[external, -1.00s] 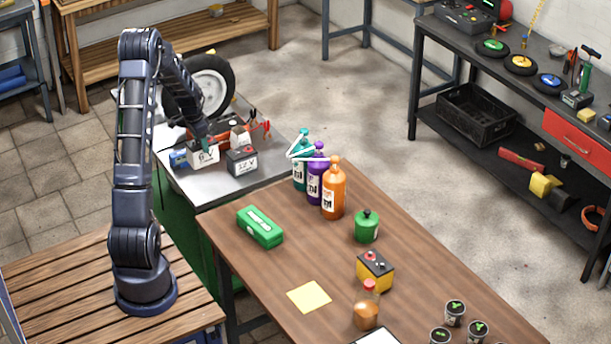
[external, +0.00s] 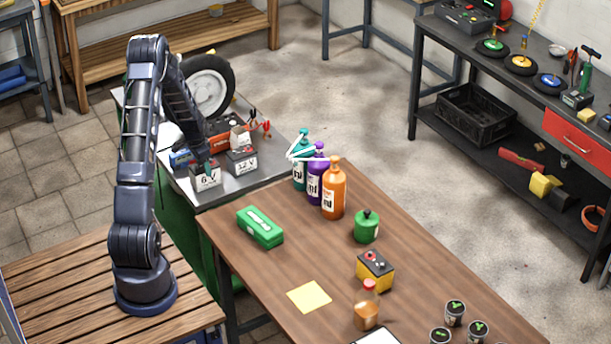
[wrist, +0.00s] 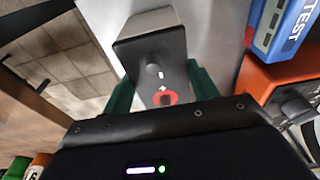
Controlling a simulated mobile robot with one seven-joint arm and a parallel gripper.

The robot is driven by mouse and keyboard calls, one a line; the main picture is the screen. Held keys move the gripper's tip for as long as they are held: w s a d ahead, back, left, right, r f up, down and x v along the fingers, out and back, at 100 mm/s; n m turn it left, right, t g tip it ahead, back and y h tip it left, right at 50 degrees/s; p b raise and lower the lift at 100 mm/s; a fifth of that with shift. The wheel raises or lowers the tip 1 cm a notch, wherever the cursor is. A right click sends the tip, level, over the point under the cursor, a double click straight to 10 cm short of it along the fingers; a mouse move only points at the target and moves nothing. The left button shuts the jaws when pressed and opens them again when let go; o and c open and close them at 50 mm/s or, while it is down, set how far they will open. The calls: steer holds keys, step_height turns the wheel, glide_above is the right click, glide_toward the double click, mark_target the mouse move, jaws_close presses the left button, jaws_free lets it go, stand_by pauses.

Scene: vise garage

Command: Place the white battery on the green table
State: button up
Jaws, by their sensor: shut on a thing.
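The white battery (external: 207,181), marked "6", is between the fingers of my gripper (external: 207,165) over the front part of the grey-topped green table (external: 232,190). In the wrist view my gripper (wrist: 163,87) is shut on the battery (wrist: 150,25), with green fingers on both sides of its dark top. A red-ringed terminal shows on that top. I cannot tell whether the battery's underside touches the tabletop.
A grey 12 V battery (external: 242,161) stands just right of the white one. A blue tester box (external: 181,158), an orange-red box (external: 220,128) and a tyre (external: 210,87) are behind. The brown table (external: 290,260) adjoins the front, with bottles (external: 333,190) at its back edge.

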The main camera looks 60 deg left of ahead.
stand_by(0.3)
steer(key=o, duration=1.8)
steer(key=shift+f, duration=0.1)
steer(key=shift+c, duration=0.2)
step_height(320, 180, up, 12)
steer(key=s, duration=0.1)
steer(key=shift+s, duration=0.4)
